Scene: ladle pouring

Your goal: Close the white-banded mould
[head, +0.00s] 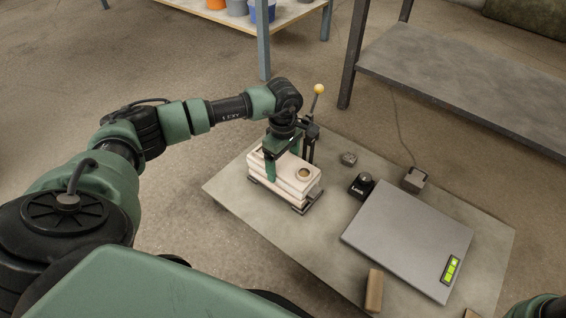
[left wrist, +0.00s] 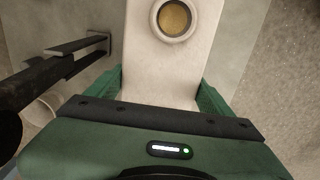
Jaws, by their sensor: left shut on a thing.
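The mould (head: 300,186) is a pale cream block of stacked layers with a round hole in its top near the right end. It sits on a dark metal base on the grey board. I cannot make out a white band, nor whether the layers fully meet. My left gripper (head: 282,161) reaches down over the mould's left part, shut on its upper part (left wrist: 160,60) with one finger on each side. In the left wrist view the round hole (left wrist: 174,18) shows a brownish-yellow inside. My right gripper is out of view; only a bit of green arm shows at the lower right corner.
A lever with a yellow knob (head: 318,89) stands upright just behind the mould.

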